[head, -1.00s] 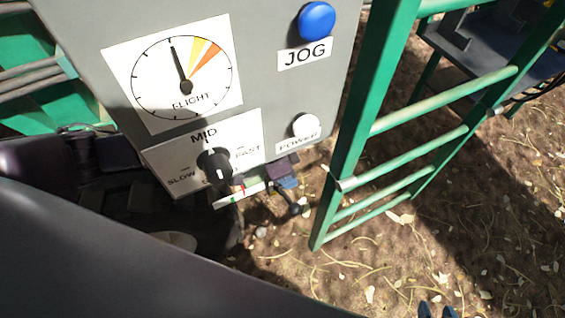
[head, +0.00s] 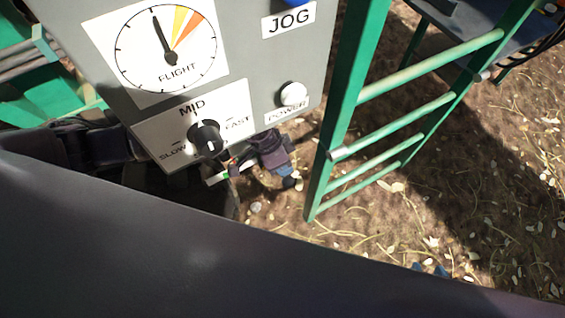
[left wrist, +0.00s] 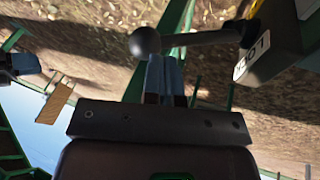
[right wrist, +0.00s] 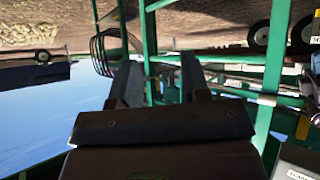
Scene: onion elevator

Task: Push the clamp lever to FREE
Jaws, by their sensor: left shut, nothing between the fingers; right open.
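The clamp lever (left wrist: 205,38), a dark bar with a round ball knob (left wrist: 145,41), shows at the top of the left wrist view. In the head view my left gripper (head: 288,178) shows below the control panel's lower edge, and the lever is mostly hidden there. My right gripper (head: 428,269) is open and empty; its fingers show in the right wrist view (right wrist: 160,75).
The grey control panel (head: 255,65) has a flight dial (head: 150,70), a speed knob (head: 205,138) and a white power button (head: 293,94). A green ladder (head: 345,95) stands to its right. My dark arm covers the lower head view. Straw-strewn ground lies beyond.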

